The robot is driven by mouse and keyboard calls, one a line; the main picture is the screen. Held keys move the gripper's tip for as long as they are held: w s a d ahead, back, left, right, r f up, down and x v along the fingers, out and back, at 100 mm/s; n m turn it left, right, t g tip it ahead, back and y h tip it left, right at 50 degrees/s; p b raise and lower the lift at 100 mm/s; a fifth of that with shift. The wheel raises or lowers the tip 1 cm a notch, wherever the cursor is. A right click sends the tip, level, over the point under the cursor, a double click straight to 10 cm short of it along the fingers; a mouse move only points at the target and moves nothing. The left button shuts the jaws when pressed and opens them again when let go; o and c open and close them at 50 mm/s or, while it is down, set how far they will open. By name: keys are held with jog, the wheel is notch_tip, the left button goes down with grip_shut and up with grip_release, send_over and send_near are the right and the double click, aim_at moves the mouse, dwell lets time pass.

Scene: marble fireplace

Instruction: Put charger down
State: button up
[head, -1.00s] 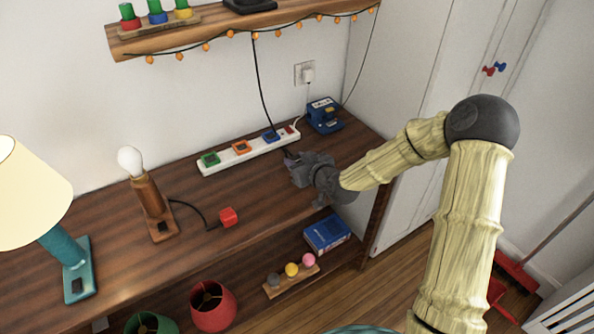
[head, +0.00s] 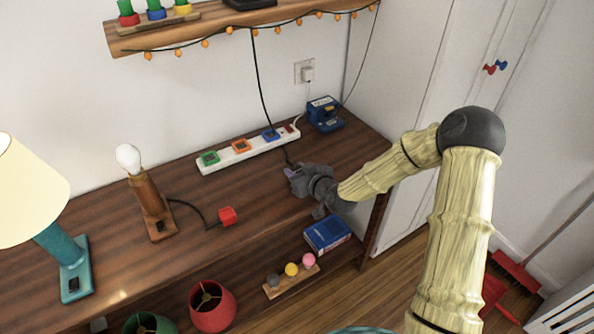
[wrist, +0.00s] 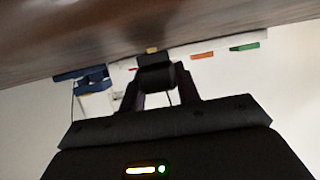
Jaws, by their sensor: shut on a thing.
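The charger (wrist: 155,74) is a small black block with a pale tip, held between the two fingers of my gripper (wrist: 157,88) in the wrist view. In the head view my gripper (head: 292,174) is low over the wooden table (head: 255,208), in front of the white power strip's right end. The charger is mostly hidden there by the gripper. A black cable (head: 262,85) hangs from the shelf down to the gripper. I cannot tell whether the charger touches the tabletop.
The power strip (head: 223,160) has green, orange and blue pieces on it. A blue device (head: 323,114) stands at the table's back right. The tabletop between plug and gripper is clear.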

jog(key=shift+f, duration=0.25)
jog(key=o, duration=1)
jog(key=shift+o, duration=0.2)
jog(key=shift+r, duration=0.15)
jog(key=shift+r+p, duration=0.65)
jog(key=v, duration=1.2)
jog(key=shift+f, duration=0.15)
